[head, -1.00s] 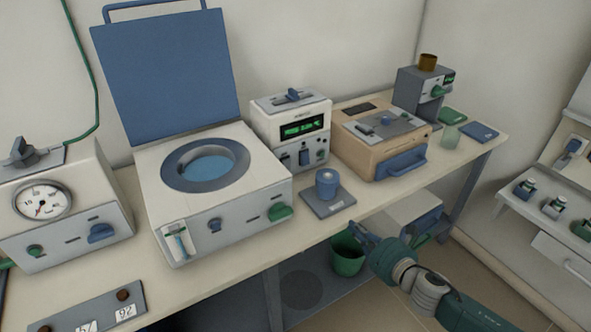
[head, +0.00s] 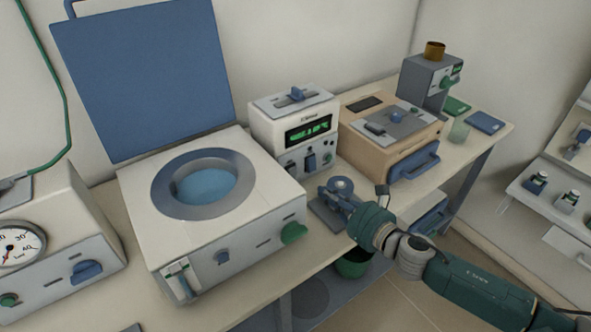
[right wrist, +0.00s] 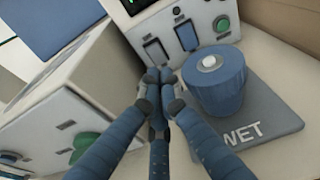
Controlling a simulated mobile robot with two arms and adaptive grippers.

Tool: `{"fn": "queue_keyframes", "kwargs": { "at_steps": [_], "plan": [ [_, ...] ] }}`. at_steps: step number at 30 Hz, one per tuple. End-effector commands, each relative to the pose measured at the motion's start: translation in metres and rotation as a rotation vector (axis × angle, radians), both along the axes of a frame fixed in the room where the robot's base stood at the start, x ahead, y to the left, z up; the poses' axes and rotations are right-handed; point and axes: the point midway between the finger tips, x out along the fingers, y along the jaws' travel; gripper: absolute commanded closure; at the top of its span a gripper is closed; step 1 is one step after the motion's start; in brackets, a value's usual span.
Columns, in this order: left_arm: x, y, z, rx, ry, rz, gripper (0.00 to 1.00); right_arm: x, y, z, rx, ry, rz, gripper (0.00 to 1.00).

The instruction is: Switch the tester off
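A white instrument with a lit green display (head: 309,130) stands mid-bench; I take it as the tester, though no readable label confirms this. The right gripper (head: 332,196) also shows in the head view. My left gripper is out of view.
A blue cylinder (right wrist: 214,78) on a grey pad marked "WET" (right wrist: 262,128) stands close right of the fingers. A large white unit with a round opening (head: 240,215) is left. A tan box (head: 352,150) is right of the instrument.

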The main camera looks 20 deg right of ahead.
Motion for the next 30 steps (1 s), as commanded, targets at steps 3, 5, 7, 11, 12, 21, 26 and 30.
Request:
{"fn": "queue_keyframes", "kwargs": {
  "at_steps": [3,5,7,11,12,21,26,30],
  "plan": [
    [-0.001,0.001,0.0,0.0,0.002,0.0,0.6,0.0,0.0,0.0,0.001,0.001,0.0,1.0],
    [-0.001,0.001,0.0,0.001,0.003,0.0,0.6,0.0,0.0,0.0,0.001,0.001,0.0,1.0],
    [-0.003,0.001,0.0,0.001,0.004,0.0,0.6,0.0,0.0,0.0,0.001,0.001,0.0,1.0],
    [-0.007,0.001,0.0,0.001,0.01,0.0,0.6,0.0,0.0,0.0,0.001,0.001,0.0,1.0],
    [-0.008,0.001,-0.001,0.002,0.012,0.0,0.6,0.0,0.0,0.0,0.001,0.001,0.0,1.0],
    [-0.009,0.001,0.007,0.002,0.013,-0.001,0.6,0.021,0.008,-0.001,0.003,-0.002,-0.001,1.0],
    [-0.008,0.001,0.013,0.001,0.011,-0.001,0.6,0.05,0.018,-0.006,0.003,-0.002,-0.002,1.0],
    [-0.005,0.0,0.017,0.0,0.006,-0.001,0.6,0.071,0.026,-0.011,0.004,0.0,-0.003,1.0]
  ]
}}
